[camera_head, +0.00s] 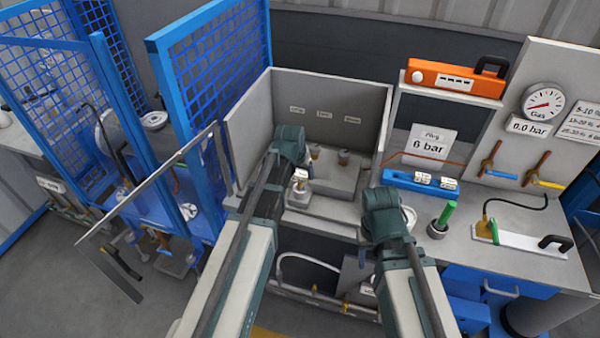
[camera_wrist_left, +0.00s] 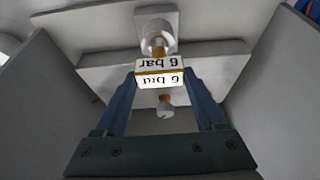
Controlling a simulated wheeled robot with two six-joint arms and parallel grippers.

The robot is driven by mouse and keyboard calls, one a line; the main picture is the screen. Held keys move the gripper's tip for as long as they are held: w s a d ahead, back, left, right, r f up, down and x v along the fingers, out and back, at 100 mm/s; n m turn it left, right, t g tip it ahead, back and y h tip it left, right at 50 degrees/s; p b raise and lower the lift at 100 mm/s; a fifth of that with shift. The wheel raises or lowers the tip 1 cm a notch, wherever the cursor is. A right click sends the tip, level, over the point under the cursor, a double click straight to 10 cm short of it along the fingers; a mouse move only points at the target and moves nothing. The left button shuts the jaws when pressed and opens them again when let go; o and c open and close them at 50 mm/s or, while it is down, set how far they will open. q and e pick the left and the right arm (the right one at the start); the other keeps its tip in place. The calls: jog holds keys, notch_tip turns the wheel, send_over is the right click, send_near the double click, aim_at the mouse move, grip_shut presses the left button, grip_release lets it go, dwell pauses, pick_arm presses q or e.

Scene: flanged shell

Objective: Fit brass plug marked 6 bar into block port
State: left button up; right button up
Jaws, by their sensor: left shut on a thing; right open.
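The brass plug with white "6 bar" tags (camera_wrist_left: 160,80) is held between the fingers of my left gripper (camera_wrist_left: 162,88) in the left wrist view. In the head view the plug (camera_head: 300,178) shows just below my left gripper (camera_head: 290,150), at the front of the grey block (camera_head: 335,178). In the wrist view a round metal port (camera_wrist_left: 157,38) on a square plate lies straight beyond the plug. The plug's far end overlaps it, and I cannot tell whether they touch. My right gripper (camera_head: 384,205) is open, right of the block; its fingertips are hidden.
Grey walls of an open bay (camera_head: 245,125) surround the block at left, back and right. A "Plug 6 bar" sign (camera_head: 430,143) stands behind a blue holder (camera_head: 420,182). A green-handled item in a cup (camera_head: 440,220) stands right of my right gripper. Blue mesh guards (camera_head: 215,75) stand left.

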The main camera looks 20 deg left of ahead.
aim_at(299, 178)
pick_arm(q)
jog(key=shift+f+b, duration=1.85)
jog(key=shift+f, duration=0.15)
jog(key=o, duration=1.4)
jog(key=shift+r, duration=0.15)
jog(key=p+v, duration=1.2)
jog(key=v, duration=0.1)
jog(key=shift+s+r+p, duration=0.1)
jog(key=shift+r+p, duration=0.2)
jog(key=shift+p, duration=0.1)
jog(key=s+d+f+m+g+b, duration=0.1)
jog(key=s+d+f+b, duration=0.1)
jog(key=s, duration=0.4)
jog(key=s+d+f+m+g+y+b, duration=0.1)
jog(key=s+d+f+g+b, duration=0.1)
jog(key=s+d, duration=0.4)
jog(key=s+d+f+m+g+b, duration=0.1)
jog(key=s+d+f+g+b, duration=0.1)
jog(key=s+d+f, duration=0.3)
jog(key=shift+s+d+f+y+b, duration=0.15)
jog(key=shift+s+d+y+b, duration=0.15)
jog(key=shift+s+b, duration=0.45)
